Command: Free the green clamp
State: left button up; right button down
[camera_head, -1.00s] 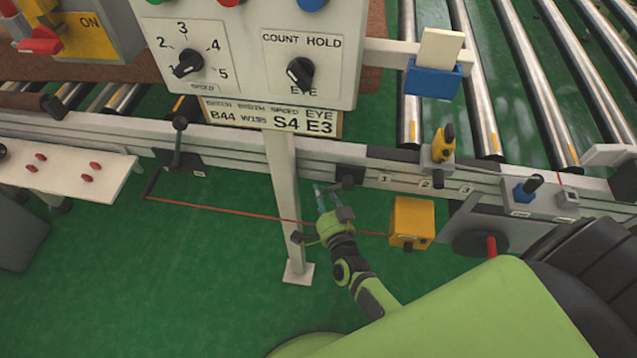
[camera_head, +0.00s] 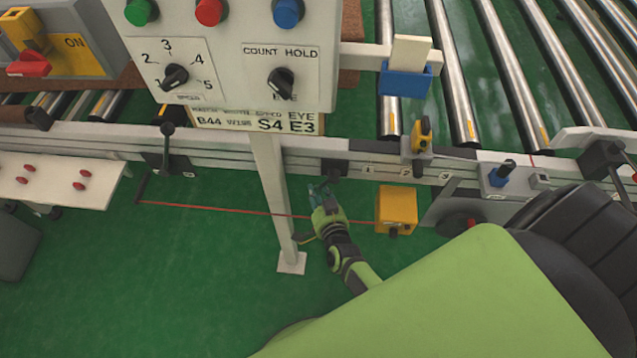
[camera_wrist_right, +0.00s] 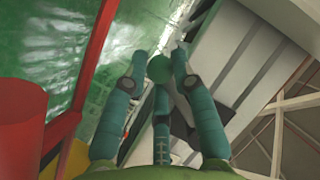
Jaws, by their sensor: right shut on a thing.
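My right gripper (camera_head: 318,192) is at the front rail, just below a dark lever fitting (camera_head: 332,168) left of the number 1. In the right wrist view its teal fingers (camera_wrist_right: 160,85) close around a round dark green knob (camera_wrist_right: 160,68), which sits between the fingertips. I take this knob to be part of the green clamp; in the head view the hand and fingers hide it, so how the clamp sits on the rail cannot be told. My left gripper is not in view.
A red cord (camera_head: 220,209) runs past the gripper. A yellow box (camera_head: 396,206) hangs to its right and a white post (camera_head: 272,190) stands to its left. A control panel (camera_head: 235,60) is above.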

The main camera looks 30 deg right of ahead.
jog(key=shift+w+r, duration=0.15)
jog(key=c, duration=1)
grip_release()
jog(key=shift+s, duration=0.3)
jog(key=shift+v, duration=3.8)
